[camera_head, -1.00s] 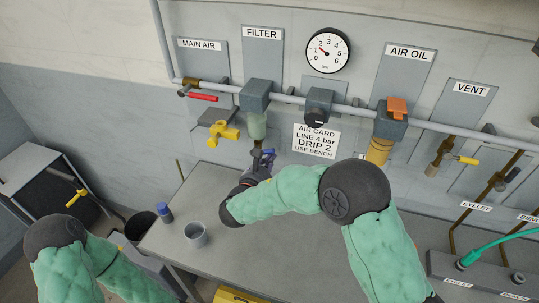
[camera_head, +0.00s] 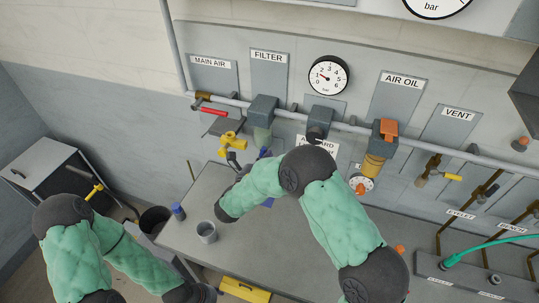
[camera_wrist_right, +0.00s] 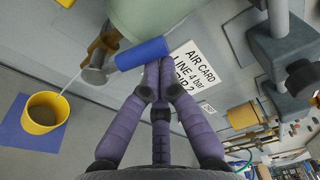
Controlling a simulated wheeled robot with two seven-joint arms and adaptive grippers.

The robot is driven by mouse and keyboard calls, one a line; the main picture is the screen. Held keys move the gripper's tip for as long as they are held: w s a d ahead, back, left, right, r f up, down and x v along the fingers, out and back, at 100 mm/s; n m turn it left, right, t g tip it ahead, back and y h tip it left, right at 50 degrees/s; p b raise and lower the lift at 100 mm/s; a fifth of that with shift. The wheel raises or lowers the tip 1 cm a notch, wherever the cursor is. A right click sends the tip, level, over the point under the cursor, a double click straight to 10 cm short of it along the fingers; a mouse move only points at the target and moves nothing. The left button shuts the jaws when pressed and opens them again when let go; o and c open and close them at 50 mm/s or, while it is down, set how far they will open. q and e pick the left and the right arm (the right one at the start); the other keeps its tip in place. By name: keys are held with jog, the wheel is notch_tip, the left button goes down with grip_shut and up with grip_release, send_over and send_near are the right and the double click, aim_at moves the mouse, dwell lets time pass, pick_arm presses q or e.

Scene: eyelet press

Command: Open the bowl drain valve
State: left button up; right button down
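The filter bowl (camera_head: 262,138) hangs under the filter on the wall. In the right wrist view its green underside (camera_wrist_right: 150,15) is at the top. Below it is the brass drain valve (camera_wrist_right: 97,62) with a blue handle (camera_wrist_right: 142,53) pointing right. A thin pale line runs from the valve down to a yellow cup (camera_wrist_right: 45,113). My right gripper (camera_wrist_right: 158,68) has its purple fingertips together at the blue handle's lower edge; I see no handle clearly between them.
The yellow cup stands on a blue mat (camera_wrist_right: 15,130). A grey cup (camera_head: 207,232) and a blue-capped bottle (camera_head: 178,211) stand on the bench (camera_head: 180,240). A yellow valve (camera_head: 230,140) is left of the filter bowl. The air oil unit (camera_head: 374,165) is to the right.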

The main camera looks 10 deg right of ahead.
pick_arm(q)
jog(key=shift+r+p, duration=0.3)
jog(key=shift+r, duration=0.1)
pick_arm(e)
jog(key=shift+w+a+r, duration=0.2)
jog(key=shift+a+r, duration=0.05)
jog(key=shift+a, duration=0.1)
pick_arm(q)
jog(key=shift+r, duration=0.1)
pick_arm(e)
jog(key=shift+w+a, duration=0.1)
